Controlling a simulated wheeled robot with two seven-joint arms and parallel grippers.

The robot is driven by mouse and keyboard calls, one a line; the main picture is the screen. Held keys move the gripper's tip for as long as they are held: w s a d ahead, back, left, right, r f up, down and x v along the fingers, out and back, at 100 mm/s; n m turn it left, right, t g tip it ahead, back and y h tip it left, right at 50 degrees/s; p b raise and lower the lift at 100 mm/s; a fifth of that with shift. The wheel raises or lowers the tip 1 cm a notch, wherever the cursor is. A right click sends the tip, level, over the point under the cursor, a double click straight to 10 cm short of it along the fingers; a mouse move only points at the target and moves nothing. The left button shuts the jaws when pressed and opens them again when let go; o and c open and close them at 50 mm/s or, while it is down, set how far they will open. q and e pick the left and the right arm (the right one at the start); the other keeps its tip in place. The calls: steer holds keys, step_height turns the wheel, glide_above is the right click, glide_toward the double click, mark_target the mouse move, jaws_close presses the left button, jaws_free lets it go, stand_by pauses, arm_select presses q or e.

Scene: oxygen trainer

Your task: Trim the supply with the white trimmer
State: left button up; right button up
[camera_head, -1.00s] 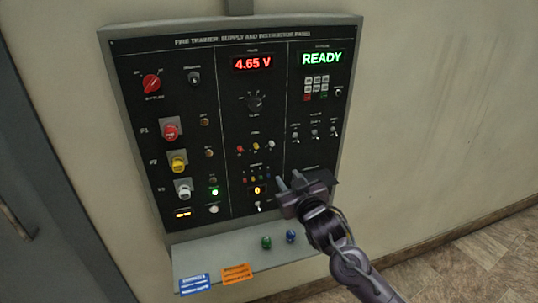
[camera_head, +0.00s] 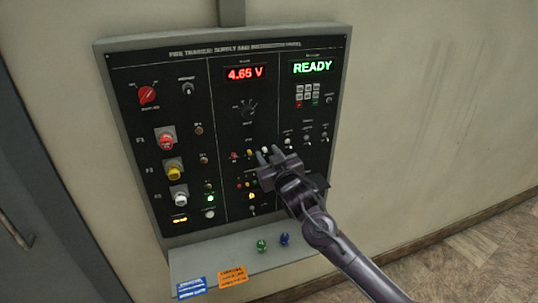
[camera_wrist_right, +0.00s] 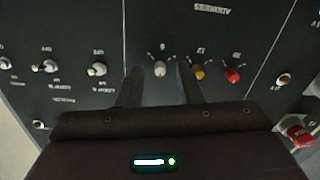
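The white trimmer (camera_wrist_right: 160,69) is a small pale knob in a row with the yellow trimmer (camera_wrist_right: 198,71) and the red trimmer (camera_wrist_right: 233,75). In the head view the white trimmer (camera_head: 265,149) sits at the right end of that row. My right gripper (camera_head: 268,154) is in front of the panel there. In the right wrist view its two fingers (camera_wrist_right: 160,86) are apart, with the white trimmer showing between them near the tips. I cannot tell whether they touch it. The red supply display (camera_head: 246,73) reads 4.65 V. My left gripper is out of view.
The wall panel (camera_head: 103,75) carries several other knobs, switches and coloured plugs close around the trimmers. Below, a shelf (camera_head: 215,260) holds a green knob (camera_head: 261,245) and a blue knob (camera_head: 284,239).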

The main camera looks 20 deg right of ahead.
jaws_close()
steer(key=shift+m, duration=0.3)
steer(key=m, duration=0.5)
steer(key=shift+p, duration=0.35)
steer(key=m, duration=0.6)
steer(key=shift+p, duration=0.35)
steer(key=shift+f, duration=0.1)
jaws_free()
